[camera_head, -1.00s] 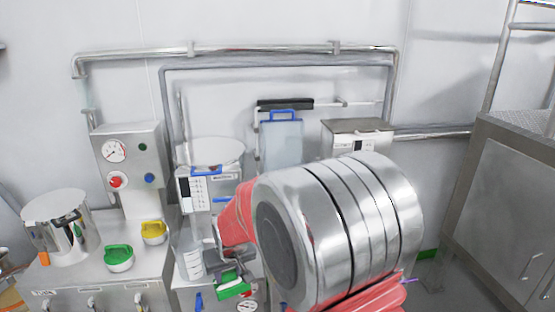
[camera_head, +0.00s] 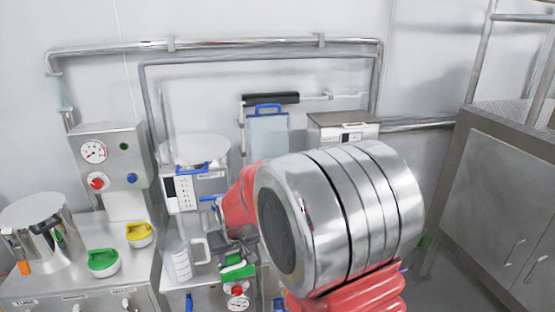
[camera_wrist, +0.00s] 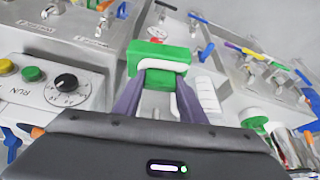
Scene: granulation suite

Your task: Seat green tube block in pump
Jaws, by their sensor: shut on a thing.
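The green tube block (camera_head: 238,270) is in my gripper (camera_head: 236,258), low in the middle of the head view. In the wrist view my gripper (camera_wrist: 158,88) is shut on the green tube block (camera_wrist: 158,55), with a white tube loop across the block's near side. The pump looks to be the white box with a keypad and blue handle (camera_head: 195,185), left of my arm and above and behind the block in the head view. The block is apart from it. My arm hides what lies to its right.
A clear measuring jug (camera_head: 178,262) stands on the steel top just left of my gripper. Green (camera_head: 103,262) and yellow (camera_head: 140,234) lidded cups and a steel pot (camera_head: 38,228) stand on the left bench. A gauge panel (camera_head: 108,158) rises behind them.

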